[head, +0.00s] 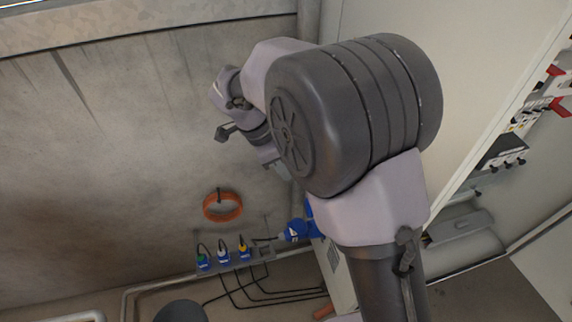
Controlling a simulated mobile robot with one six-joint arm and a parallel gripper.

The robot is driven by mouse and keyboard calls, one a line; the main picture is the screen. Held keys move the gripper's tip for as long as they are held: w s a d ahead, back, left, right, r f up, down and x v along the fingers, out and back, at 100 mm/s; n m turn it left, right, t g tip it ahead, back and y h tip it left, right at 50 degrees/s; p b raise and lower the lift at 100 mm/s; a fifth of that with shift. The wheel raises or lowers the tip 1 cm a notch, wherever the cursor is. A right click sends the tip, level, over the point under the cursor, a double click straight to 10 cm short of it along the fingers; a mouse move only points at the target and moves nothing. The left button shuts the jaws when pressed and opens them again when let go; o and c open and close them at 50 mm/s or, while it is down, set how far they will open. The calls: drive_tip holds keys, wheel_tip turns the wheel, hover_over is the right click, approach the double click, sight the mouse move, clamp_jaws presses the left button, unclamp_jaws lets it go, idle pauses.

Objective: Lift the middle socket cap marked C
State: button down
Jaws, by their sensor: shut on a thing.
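A grey socket box (262,267) is low on the wall, with three blue socket caps in a row. The left one (203,262) has a green mark, the middle one (222,254) a pale mark and the right one (244,252) a yellow mark. The letters are too small to read. A blue plug (295,231) with a white patch is right of the box, and a thin dark piece runs left from it towards the box. The middle cap looks upright and apart from the plug.
An orange coil (222,207) hangs on the wall above the box. Black cables (262,299) loop below it, and a pipe (160,283) runs along the wall. An open cabinet (505,150) with red-handled switches stands at the right. The wall left of the box is clear.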

drive_tip(key=shift+s+a+f+t+h+b, duration=0.1)
drive_tip(key=shift+a+f+t+h+b, duration=0.15)
drive_tip(key=shift+f+h+b, duration=0.55)
drive_tip(key=shift+s+a+f+t+h+b, duration=0.1)
drive_tip(key=shift+f+t+h+b, duration=0.3)
drive_tip(key=shift+f+h, duration=0.6)
drive_tip(key=shift+r, duration=0.1)
drive_tip(key=c, duration=1.3)
unclamp_jaws()
drive_tip(key=shift+w, duration=0.1)
drive_tip(key=shift+r, duration=0.1)
drive_tip(key=p+v, duration=0.2)
drive_tip(key=v, duration=0.6)
drive_tip(key=p+v, duration=0.3)
drive_tip(key=v, duration=0.6)
drive_tip(key=shift+w+a, duration=0.1)
drive_tip(key=shift+a, duration=0.35)
